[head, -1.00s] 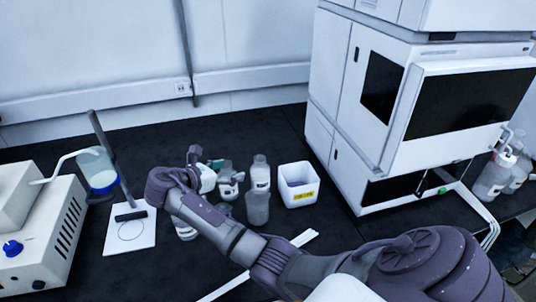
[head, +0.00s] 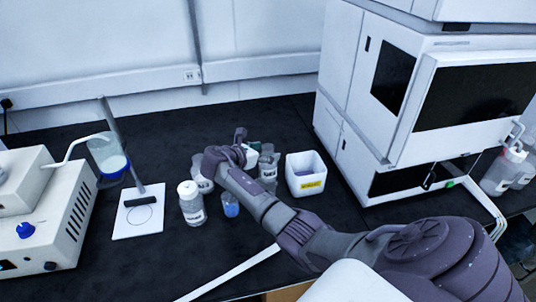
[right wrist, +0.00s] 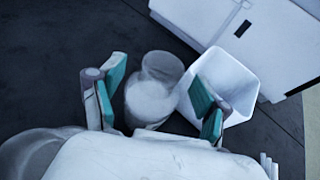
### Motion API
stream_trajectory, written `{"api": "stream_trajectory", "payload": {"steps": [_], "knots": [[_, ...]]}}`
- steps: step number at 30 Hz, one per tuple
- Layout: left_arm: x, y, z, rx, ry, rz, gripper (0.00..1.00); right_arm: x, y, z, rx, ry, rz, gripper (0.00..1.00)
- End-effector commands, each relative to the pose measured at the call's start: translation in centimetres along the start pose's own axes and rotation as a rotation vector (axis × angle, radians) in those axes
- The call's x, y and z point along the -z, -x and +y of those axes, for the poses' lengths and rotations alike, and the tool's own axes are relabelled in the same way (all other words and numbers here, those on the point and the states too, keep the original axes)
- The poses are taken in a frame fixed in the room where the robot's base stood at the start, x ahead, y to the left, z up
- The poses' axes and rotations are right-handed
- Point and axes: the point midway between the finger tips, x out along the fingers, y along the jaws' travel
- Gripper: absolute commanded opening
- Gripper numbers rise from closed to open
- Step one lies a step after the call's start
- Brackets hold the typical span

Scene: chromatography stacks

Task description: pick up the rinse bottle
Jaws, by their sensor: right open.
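My right gripper (right wrist: 158,98) is open in the right wrist view, its teal-padded fingers on either side of a clear bottle with whitish contents (right wrist: 152,98). The bottle stands upright on the bench; I cannot tell if a pad touches it. I cannot read a label that tells whether this is the rinse bottle. In the head view my right gripper (head: 250,155) is over the bottle group, and my arm hides part of it. A white-capped labelled bottle (head: 191,205) stands left of the arm, with another bottle (head: 204,180) behind it. My left gripper is out of view.
A white open bin (head: 305,176) stands just right of the gripper, close to its right finger. A small beaker with blue liquid (head: 230,206) is beside my forearm. A large white instrument (head: 345,130) stands at right, a stand with a white base (head: 137,222) at left.

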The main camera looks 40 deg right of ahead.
Motion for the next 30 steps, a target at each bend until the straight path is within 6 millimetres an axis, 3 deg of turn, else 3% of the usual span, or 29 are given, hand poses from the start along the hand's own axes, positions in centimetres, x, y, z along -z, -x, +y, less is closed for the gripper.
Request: {"api": "stream_trajectory", "payload": {"steps": [8, 21, 30], "knots": [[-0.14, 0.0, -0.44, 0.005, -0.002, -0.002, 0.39, 0.01, -0.29, 0.02, -0.001, -0.001, 0.001, 0.74], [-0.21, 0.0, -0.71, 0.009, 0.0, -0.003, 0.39, 0.17, -0.26, -0.01, 0.0, 0.001, 0.003, 0.0], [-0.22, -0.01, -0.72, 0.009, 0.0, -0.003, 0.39, 0.29, -0.25, -0.03, 0.0, 0.001, 0.005, 0.0]]}}
